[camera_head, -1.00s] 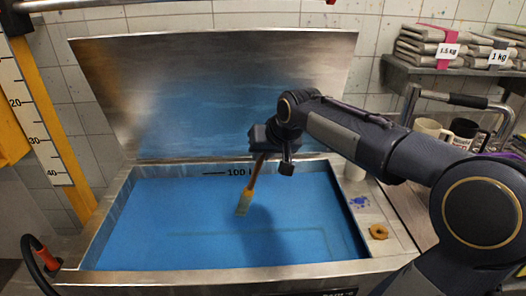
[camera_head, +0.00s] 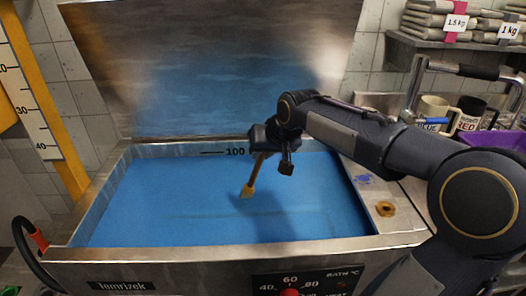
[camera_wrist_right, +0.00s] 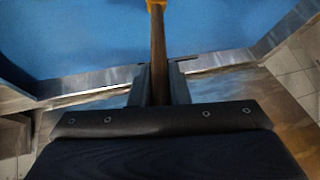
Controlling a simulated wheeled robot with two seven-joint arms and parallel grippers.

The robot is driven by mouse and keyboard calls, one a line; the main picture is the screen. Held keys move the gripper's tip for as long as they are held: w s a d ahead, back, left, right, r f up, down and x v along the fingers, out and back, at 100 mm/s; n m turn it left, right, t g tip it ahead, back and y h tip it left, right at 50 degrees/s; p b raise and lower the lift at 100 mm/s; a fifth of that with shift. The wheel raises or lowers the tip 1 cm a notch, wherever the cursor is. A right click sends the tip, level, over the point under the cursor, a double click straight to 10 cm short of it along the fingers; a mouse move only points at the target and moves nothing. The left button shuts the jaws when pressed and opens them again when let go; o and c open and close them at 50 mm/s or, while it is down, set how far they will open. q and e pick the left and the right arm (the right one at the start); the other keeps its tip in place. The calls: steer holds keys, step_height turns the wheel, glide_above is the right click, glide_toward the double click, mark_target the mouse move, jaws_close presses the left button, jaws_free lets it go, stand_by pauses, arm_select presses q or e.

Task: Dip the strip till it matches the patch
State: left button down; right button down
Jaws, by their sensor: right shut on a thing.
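My right gripper (camera_head: 272,152) is shut on the brown handle (camera_head: 257,172) of a stick tool and holds it over the blue bath (camera_head: 150,200). A yellow-orange clamp (camera_head: 247,191) is at the tool's lower end, at the bath surface. The strip below it does not show clearly and seems to be under the blue liquid. In the right wrist view the handle (camera_wrist_right: 158,55) runs between both fingers to the yellow clamp (camera_wrist_right: 157,3). A small blue patch (camera_head: 363,179) is on the vat's right rim. My left gripper is out of view.
The steel vat's open lid (camera_head: 215,70) stands behind the bath. A yellow-brown ring (camera_head: 385,208) lies on the right rim. Mugs (camera_head: 437,112) stand on the right, below a shelf of folded cloth (camera_head: 455,25). A ruler (camera_head: 25,90) stands left.

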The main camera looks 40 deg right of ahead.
steer(key=shift+d, duration=0.15)
steer(key=shift+s+d, duration=0.25)
steer(key=shift+d, duration=0.1)
stand_by(1.0)
steer(key=shift+a, duration=0.1)
steer(key=shift+w+a, duration=0.25)
steer(key=shift+a, duration=0.15)
step_height(320, 180, up, 16)
steer(key=d+p, duration=0.1)
steer(key=p, duration=1.2)
steer(key=shift+s, duration=0.3)
steer(key=shift+f, duration=0.1)
stand_by(2.3)
